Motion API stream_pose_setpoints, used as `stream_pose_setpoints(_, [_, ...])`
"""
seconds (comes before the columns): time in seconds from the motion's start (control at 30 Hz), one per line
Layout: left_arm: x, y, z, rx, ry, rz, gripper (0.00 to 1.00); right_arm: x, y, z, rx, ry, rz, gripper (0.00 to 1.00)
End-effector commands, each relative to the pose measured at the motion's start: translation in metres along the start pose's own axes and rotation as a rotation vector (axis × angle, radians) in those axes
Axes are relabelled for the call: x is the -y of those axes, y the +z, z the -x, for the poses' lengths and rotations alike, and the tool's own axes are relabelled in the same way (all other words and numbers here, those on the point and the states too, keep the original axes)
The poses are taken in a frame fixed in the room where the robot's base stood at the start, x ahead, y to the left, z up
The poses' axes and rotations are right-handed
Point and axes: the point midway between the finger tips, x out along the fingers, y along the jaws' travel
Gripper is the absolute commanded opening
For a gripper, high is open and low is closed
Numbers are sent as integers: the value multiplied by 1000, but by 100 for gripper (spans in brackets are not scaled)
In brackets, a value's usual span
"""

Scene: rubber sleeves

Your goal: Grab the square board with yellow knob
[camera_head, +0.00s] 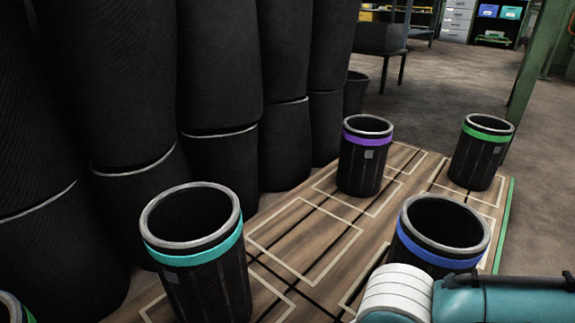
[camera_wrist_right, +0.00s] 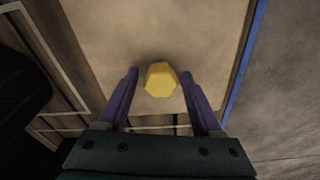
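In the right wrist view, the square board (camera_wrist_right: 205,40) is a flat tan panel with a blue strip along its right side. Its yellow knob (camera_wrist_right: 160,79) is a faceted block standing near the board's lower edge. My right gripper (camera_wrist_right: 160,80) is open, with one purple finger on each side of the knob and a gap visible to both. The board and knob do not show in the head view. There, part of my right arm (camera_head: 500,305) enters at the lower right. My left gripper is not in view.
In the head view, black sleeves with teal (camera_head: 200,250), purple (camera_head: 366,155), green (camera_head: 482,152) and blue (camera_head: 440,235) bands stand on a wooden platform (camera_head: 300,235) marked with pale rectangles. Large black rolls (camera_head: 220,70) line the left. Open floor (camera_head: 450,90) lies behind.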

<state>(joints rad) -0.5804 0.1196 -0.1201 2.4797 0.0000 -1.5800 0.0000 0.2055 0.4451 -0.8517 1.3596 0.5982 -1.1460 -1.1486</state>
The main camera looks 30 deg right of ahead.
Motion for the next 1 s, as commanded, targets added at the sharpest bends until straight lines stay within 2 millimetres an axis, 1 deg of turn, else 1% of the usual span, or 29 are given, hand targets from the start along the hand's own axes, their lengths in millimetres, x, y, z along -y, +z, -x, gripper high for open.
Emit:
stream_pose_setpoints(0.03, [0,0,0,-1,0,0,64,0,0,0,0,0,0,60])
stream_pose_setpoints(0.07, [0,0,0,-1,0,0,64,0,0,0,0,0,0,57])
stream_pose_setpoints(0.57, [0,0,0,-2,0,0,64,0,0,0,0,0,0,0])
stream_pose_setpoints(1.0, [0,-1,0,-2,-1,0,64,0,0,0,0,1,0,0])
